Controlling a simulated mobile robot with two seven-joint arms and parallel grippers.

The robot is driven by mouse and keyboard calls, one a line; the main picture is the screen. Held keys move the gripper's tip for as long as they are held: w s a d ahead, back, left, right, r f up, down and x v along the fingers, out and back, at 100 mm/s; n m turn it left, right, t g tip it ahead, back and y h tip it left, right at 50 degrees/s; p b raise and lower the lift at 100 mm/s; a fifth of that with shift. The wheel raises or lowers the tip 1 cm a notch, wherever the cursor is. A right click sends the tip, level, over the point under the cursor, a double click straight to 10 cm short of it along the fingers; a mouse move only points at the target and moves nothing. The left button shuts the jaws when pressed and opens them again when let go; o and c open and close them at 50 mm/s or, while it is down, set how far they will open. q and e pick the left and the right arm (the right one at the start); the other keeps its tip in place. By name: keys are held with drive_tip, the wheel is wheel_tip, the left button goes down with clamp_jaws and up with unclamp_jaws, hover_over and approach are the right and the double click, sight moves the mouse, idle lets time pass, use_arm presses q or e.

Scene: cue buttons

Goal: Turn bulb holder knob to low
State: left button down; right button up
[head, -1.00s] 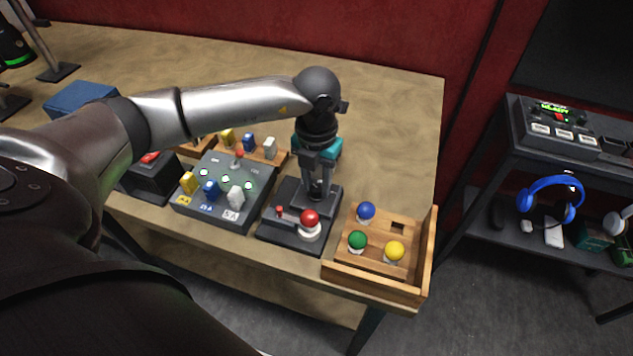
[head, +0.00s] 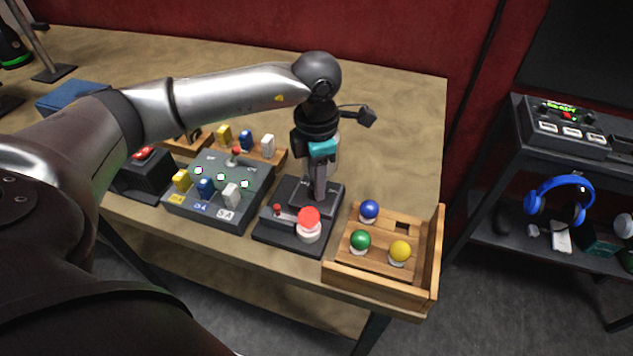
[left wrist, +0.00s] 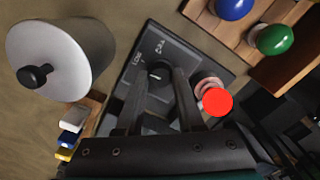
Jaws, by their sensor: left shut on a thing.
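The bulb holder (head: 270,235) is a dark box near the table's front edge, with a red bulb (head: 308,220) in a white base at its front. The bulb looks bright red, also in the left wrist view (left wrist: 217,102). The holder's black knob (left wrist: 158,70) lies between my left fingertips, beside a "LOW" label and a second label that I cannot read surely. My left gripper (head: 319,198) points down over the holder and is shut on the knob; its fingers also show in the left wrist view (left wrist: 159,80). The knob's pointer is hard to make out. My right gripper is not in view.
A wooden tray (head: 375,285) with blue, green and yellow bulbs stands right of the holder. A grey switch panel (head: 225,215) stands left. A white cylinder with a black knob (left wrist: 60,60) stands close behind the gripper. The table's back right is clear.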

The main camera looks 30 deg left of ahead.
use_arm(q)
drive_tip(key=shift+m, duration=0.6)
drive_tip(key=c, duration=0.5)
unclamp_jaws()
drive_tip(key=shift+r, duration=0.1)
wheel_tip(320, 180, up, 15)
drive_tip(key=shift+r+p, duration=0.1)
drive_tip(key=shift+p, duration=0.6)
